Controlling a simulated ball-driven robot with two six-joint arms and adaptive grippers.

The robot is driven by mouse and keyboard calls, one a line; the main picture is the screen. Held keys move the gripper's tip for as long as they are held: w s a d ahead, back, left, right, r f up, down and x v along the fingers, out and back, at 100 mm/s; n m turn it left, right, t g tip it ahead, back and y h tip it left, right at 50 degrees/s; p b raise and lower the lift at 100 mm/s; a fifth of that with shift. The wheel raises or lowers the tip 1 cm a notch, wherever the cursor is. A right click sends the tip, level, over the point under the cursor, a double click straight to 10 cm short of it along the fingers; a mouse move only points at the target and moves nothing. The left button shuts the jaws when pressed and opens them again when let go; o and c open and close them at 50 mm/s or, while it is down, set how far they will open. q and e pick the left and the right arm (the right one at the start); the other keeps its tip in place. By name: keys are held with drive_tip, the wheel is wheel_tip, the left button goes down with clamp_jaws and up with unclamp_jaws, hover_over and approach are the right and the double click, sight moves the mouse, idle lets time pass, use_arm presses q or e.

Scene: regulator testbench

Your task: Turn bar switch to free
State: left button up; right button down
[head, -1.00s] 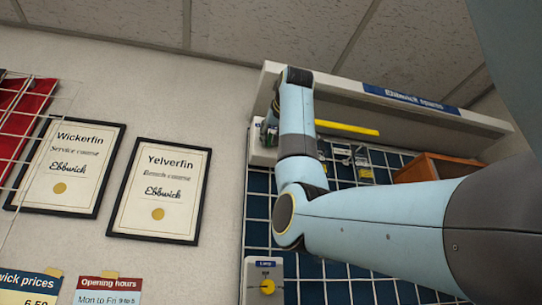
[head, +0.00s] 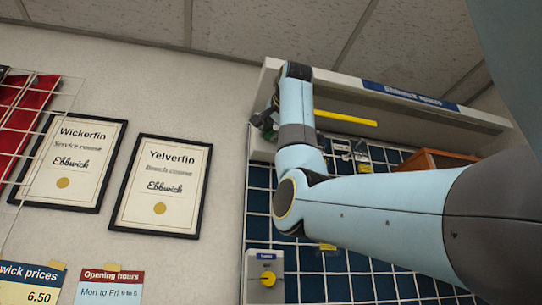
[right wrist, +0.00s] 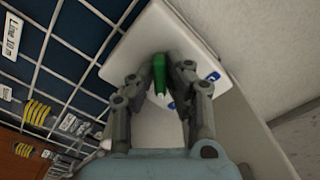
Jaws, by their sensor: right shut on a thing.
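The bar switch is a green bar (right wrist: 158,72) with a pale tip, on a white plate (right wrist: 138,52) with blue labels in the right wrist view. My right gripper (right wrist: 167,66) is shut on the green bar, one finger on each side. The label text is partly covered, so I cannot read which position the bar points to. In the head view my right gripper (head: 265,121) is small and dark beside the left end of the shelf unit, partly hidden by its own arm. My left gripper is not in view.
A white box with a yellow knob (head: 267,279) hangs low on the blue wire-grid panel (head: 310,283). A shelf (head: 440,113) with a yellow strip (head: 345,118) and a wooden box (head: 430,161) is close to my right arm. Framed certificates (head: 160,186) hang on the wall at left.

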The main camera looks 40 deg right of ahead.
idle(0.4)
drive_tip(key=c, duration=1.3)
unclamp_jaws()
drive_tip(key=shift+c, duration=0.2)
drive_tip(key=v, duration=1.2)
